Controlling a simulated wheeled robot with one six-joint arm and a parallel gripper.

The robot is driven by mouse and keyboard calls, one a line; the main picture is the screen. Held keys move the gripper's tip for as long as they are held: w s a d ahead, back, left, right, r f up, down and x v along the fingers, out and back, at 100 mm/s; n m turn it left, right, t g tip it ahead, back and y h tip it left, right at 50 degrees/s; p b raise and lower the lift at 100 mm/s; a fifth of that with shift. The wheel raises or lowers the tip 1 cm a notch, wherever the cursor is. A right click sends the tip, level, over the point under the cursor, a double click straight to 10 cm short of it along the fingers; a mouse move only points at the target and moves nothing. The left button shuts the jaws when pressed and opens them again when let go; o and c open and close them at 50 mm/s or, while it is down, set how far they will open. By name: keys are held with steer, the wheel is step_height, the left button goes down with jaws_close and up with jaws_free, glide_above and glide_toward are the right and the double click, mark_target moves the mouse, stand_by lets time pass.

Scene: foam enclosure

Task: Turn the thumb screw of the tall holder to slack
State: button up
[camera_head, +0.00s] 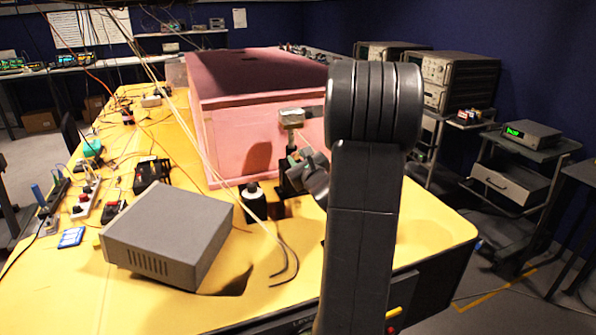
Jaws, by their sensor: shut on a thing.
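The tall holder (286,184) is a dark upright piece on the yellow table, in front of the pink foam enclosure. A thin post rises above it to a small pale metal block (291,118). My gripper (299,159) is at the holder's upper right side, reaching in from the right behind my large dark arm. It is shut at the holder's thumb screw. The screw itself is too small and covered to make out, and my arm hides part of the gripper.
A shorter black holder (253,204) with a pale top stands just left. A grey box (169,236) sits at the front left. The pink enclosure (230,139) stands behind. Thin cables hang across the front left. The table's right front corner is clear.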

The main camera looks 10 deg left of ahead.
steer(key=n+b, duration=0.2)
steer(key=b, duration=0.1)
steer(key=n+b, duration=0.2)
steer(key=b, duration=0.2)
steer(key=shift+f+b, duration=0.3)
steer(key=shift+f, duration=0.1)
steer(key=n+b, duration=0.5)
steer(key=b, duration=0.2)
steer(key=n+b, duration=0.5)
steer(key=b, duration=0.1)
steer(key=shift+r, duration=0.1)
steer(key=n+b, duration=0.3)
steer(key=b, duration=0.1)
steer(key=shift+r+n, duration=0.2)
steer(key=shift+n, duration=0.2)
steer(key=o, duration=1)
steer(key=shift+s, duration=0.1)
